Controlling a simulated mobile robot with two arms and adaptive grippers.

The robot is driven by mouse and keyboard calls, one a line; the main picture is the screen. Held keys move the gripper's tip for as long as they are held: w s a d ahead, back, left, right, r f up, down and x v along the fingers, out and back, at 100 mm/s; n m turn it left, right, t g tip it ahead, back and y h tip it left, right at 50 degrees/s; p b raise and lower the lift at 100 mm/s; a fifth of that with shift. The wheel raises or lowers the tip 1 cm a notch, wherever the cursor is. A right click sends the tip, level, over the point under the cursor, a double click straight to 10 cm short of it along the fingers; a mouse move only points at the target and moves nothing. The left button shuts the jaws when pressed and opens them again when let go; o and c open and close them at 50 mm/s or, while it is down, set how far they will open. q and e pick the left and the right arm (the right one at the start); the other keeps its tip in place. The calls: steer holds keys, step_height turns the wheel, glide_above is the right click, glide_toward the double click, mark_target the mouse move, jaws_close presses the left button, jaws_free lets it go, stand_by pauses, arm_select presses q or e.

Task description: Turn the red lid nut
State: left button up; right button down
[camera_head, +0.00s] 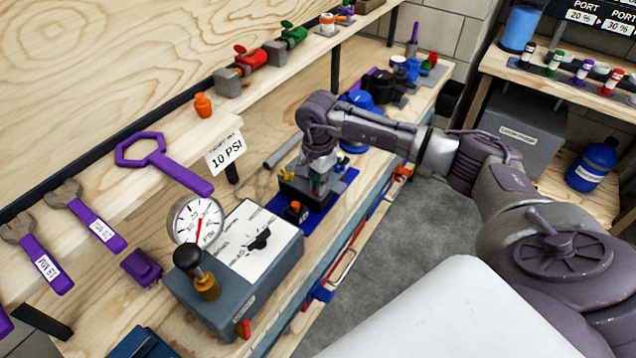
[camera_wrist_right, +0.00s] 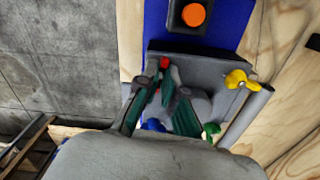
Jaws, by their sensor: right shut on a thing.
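The red lid nut (camera_wrist_right: 164,63) shows as a small red spot at the tips of my right gripper (camera_wrist_right: 161,76) in the right wrist view. The fingers are shut on it and cover most of it. The nut sits at one corner of a dark grey housing (camera_wrist_right: 205,62). A yellow wing nut (camera_wrist_right: 240,79), a green nut (camera_wrist_right: 212,129) and a blue nut (camera_wrist_right: 153,125) sit at its other corners. In the head view my right gripper (camera_head: 319,187) reaches down over the housing (camera_head: 296,192) and hides the red nut. My left gripper is in neither view.
The housing stands on a blue mat (camera_head: 319,215) with an orange button box (camera_head: 296,212) close by. A pressure tester (camera_head: 262,268) with a gauge (camera_head: 197,221) stands nearer on the bench. A grey bar lies beside the housing.

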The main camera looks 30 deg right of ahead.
steer(key=shift+m, duration=0.3)
steer(key=m+b, duration=0.1)
steer(key=m, duration=0.1)
steer(key=shift+m+b, duration=0.4)
steer(key=m+b, duration=0.1)
steer(key=m, duration=0.3)
steer(key=shift+m, duration=0.3)
steer(key=m+b, duration=0.1)
steer(key=m, duration=0.2)
steer(key=shift+m, duration=0.3)
steer(key=shift+m+b, duration=0.4)
steer(key=shift+m, duration=1.5)
steer(key=shift+r+m, duration=0.1)
steer(key=shift+m, duration=0.2)
steer(key=c, duration=1.3)
jaws_free()
